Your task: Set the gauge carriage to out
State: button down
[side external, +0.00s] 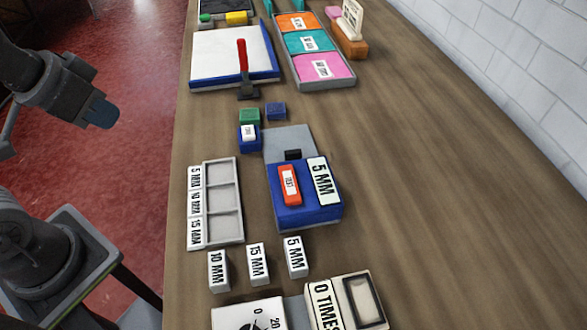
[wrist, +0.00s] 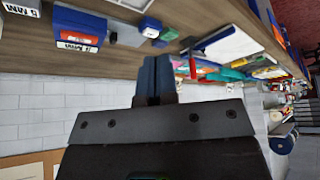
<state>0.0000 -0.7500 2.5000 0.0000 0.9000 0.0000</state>
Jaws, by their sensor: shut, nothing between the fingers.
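The likely gauge is a blue block (side external: 308,212) with a red labelled piece (side external: 289,186) and a white "5 MM" plate (side external: 322,182) on top. A grey plate (side external: 289,138) with a small black knob (side external: 293,155) adjoins its far end. I cannot tell which part is the carriage. The blue block also shows in the wrist view (wrist: 75,28), at the upper left. My gripper (side external: 101,115) is shut and empty, left of the bench and apart from everything. Its closed fingers show in the wrist view (wrist: 158,77).
White blocks marked 10 MM (side external: 219,272), 15 MM (side external: 258,264) and 5 MM (side external: 296,257) stand near a slotted tray (side external: 225,200). A dial box (side external: 249,315) and a "0 TIMES" counter (side external: 347,301) are in front. A red-handled tool (side external: 243,68) stands farther back. The bench's right side is clear.

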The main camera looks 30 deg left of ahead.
dwell(0.4)
jog(key=c, duration=1.6)
grip_release()
jog(key=shift+w+r, duration=0.2)
jog(key=shift+w, duration=0.05)
jog(key=shift+o, duration=1.2)
jog(key=w+d+r+m+g, duration=0.1)
jog(key=w+d+r+m, duration=0.1)
jog(key=w, duration=0.3)
jog(key=shift+w+d, duration=0.2)
jog(key=shift+w, duration=0.1)
jog(key=m+g, duration=0.5)
jog(key=m, duration=0.2)
send_over(293, 152)
notch_tip(293, 152, down, 9)
notch_tip(293, 152, down, 13)
jog(key=shift+f, duration=0.15)
grip_shut()
